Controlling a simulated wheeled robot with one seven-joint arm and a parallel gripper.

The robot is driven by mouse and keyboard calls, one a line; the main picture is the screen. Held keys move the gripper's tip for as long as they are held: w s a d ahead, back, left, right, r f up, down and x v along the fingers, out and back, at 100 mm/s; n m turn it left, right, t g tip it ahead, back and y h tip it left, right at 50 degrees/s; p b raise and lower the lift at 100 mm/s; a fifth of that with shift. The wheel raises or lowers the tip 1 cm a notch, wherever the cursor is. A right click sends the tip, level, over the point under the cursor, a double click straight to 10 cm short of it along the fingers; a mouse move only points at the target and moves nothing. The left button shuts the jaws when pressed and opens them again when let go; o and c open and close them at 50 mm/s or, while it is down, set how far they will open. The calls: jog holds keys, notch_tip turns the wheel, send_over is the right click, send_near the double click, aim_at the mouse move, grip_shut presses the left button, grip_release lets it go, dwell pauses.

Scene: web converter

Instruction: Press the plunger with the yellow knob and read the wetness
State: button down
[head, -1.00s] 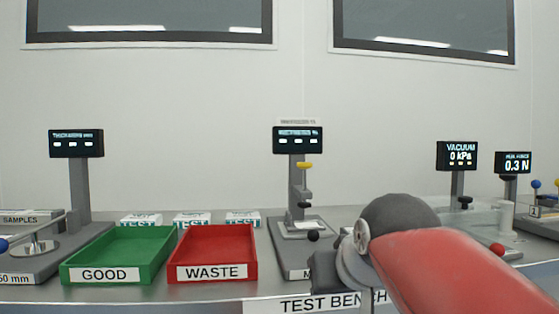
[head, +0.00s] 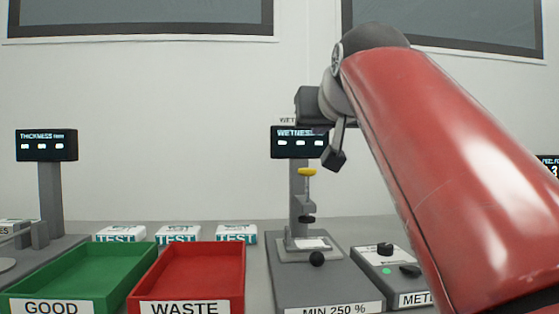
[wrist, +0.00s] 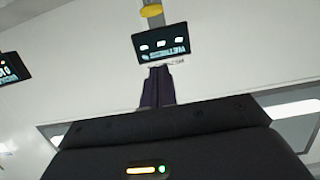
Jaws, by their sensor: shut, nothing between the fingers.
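The yellow knob (head: 307,171) tops the plunger of the wetness tester, above a white sample (head: 311,244) on its plate. The knob also shows at the top of the wrist view (wrist: 151,11). The wetness display (head: 299,142) reads only dashes; it shows tilted in the wrist view (wrist: 161,44). My gripper (head: 334,158) is up and right of the knob, in front of the display's right side, apart from the knob. Its fingers are shut and empty in the wrist view (wrist: 158,88).
A green GOOD tray (head: 80,275) and a red WASTE tray (head: 190,275) stand at left, with several TEST packs (head: 178,234) behind. A thickness gauge display (head: 46,145) is far left. A small box with black knobs (head: 390,265) sits right of the tester.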

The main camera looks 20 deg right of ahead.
jog(key=p, duration=0.1)
send_over(307, 195)
jog(key=s, duration=0.2)
notch_tip(307, 195, down, 3)
jog(key=shift+a+f+b, duration=0.15)
jog(key=shift+f+b, duration=0.25)
jog(key=shift+f, duration=0.5)
jog(key=shift+a+f+b, duration=0.15)
jog(key=shift+f+b, duration=0.2)
jog(key=shift+f, duration=0.5)
jog(key=shift+f, duration=0.1)
